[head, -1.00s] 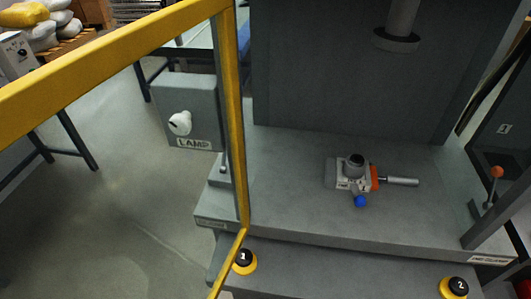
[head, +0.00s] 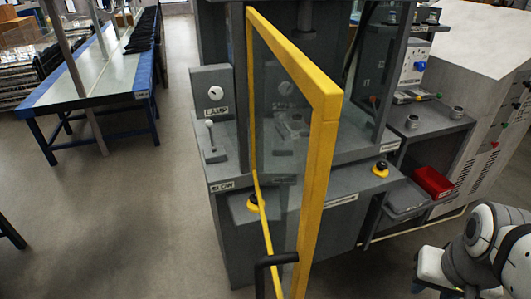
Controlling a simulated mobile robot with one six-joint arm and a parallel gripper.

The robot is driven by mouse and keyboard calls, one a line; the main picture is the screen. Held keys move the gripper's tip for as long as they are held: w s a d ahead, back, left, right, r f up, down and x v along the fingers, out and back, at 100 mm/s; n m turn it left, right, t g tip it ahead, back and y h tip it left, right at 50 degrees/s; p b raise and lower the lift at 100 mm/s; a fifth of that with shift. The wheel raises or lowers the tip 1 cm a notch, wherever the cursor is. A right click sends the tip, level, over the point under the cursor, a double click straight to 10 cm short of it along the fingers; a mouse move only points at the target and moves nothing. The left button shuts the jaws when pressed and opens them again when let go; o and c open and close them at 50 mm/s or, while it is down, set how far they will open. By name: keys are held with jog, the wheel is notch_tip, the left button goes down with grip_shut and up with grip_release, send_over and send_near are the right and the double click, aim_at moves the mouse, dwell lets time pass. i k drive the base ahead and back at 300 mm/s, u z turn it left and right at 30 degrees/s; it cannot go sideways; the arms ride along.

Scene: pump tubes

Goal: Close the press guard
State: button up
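The press guard (head: 322,130) is a clear panel in a yellow frame, in the middle of the head view. It stands open, swung out from the press front towards me. Its black handle (head: 275,262) is at the lower near part of the frame. The grey press (head: 222,172) stands behind it. A grey fixture on the press bed shows dimly through the panel. White and grey rounded links of my arm show at the lower right, apart from the guard. My gripper's fingers are not in the picture.
A lamp box (head: 213,92) and a white-knobbed lever (head: 211,138) are at the press's left. Yellow-based buttons (head: 380,169) sit on its front ledge. A red bin (head: 433,182) and a white cabinet (head: 482,60) stand right. Open floor (head: 120,210) lies left.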

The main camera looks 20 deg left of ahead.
aim_at(326, 98)
jog(key=z, duration=0.05)
jog(key=k, duration=1)
jog(key=u, duration=0.5)
jog(key=k, duration=0.8)
jog(key=u, duration=0.35)
jog(key=i, duration=1)
